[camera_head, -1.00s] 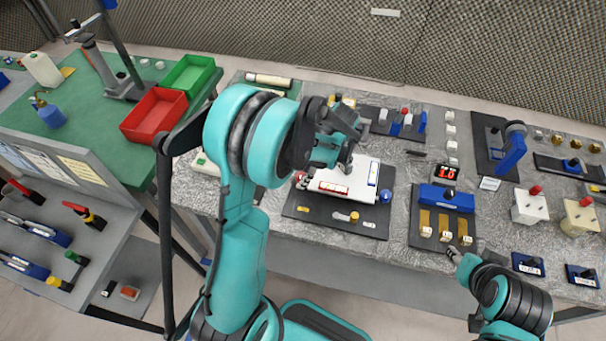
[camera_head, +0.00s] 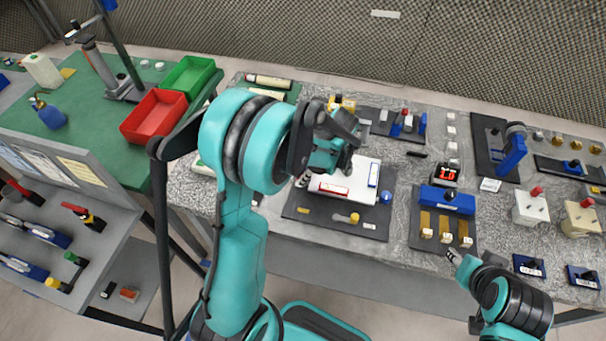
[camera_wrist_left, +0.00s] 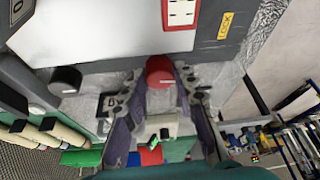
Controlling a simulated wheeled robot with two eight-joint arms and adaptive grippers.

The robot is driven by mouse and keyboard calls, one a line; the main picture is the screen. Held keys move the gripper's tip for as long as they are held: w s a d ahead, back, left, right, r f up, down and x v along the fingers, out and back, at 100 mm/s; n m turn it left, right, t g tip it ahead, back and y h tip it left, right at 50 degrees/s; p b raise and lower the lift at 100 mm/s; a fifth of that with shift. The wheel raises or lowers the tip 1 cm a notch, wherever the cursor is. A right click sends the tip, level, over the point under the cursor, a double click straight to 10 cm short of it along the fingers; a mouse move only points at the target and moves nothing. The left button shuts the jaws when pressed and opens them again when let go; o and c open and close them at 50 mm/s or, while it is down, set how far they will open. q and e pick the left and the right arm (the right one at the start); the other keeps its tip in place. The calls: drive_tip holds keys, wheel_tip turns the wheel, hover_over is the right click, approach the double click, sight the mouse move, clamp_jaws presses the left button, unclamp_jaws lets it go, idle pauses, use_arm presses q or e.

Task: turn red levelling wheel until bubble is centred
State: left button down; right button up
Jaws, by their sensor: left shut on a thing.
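A white levelling plate (camera_head: 345,172) lies on a dark base (camera_head: 388,228). A red-framed bubble level (camera_head: 334,188) and a blue-framed one (camera_head: 373,174) sit on it. The red wheel (camera_wrist_left: 160,72) shows in the left wrist view between the fingers of my left gripper (camera_wrist_left: 160,84), which is shut on it at the plate's edge. In the head view my left gripper (camera_head: 303,181) hides the wheel. A blue wheel (camera_head: 385,197) stands at the plate's right. The bubbles are too small to read. My right gripper (camera_head: 453,257) is at the bench's front edge; its jaw opening is unclear.
A blue fixture (camera_head: 447,199) with several brass strips stands to the right of the base. A red-digit display (camera_head: 445,173) sits behind it. Red and green bins (camera_head: 155,115) stand on the green table at left. White boxes with red knobs (camera_head: 530,207) stand farther right.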

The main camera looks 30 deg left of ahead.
use_arm(q)
drive_tip(key=m+t, duration=0.1)
drive_tip(key=m, duration=0.3)
drive_tip(key=shift+s+t+b, duration=0.15)
drive_tip(key=shift+t+b, duration=0.2)
drive_tip(key=shift+t, duration=0.05)
drive_tip(key=shift+s+m+t+b, duration=0.15)
drive_tip(key=shift+m+t, duration=0.3)
drive_tip(key=shift+m, duration=0.85)
drive_tip(key=shift+w+m+t+b, duration=0.15)
drive_tip(key=shift+m+t, duration=0.3)
drive_tip(key=shift+m, duration=0.85)
drive_tip(key=shift+s, duration=0.1)
drive_tip(key=c, duration=1.2)
unclamp_jaws()
drive_tip(key=v, duration=0.8)
drive_tip(key=shift+a, duration=0.1)
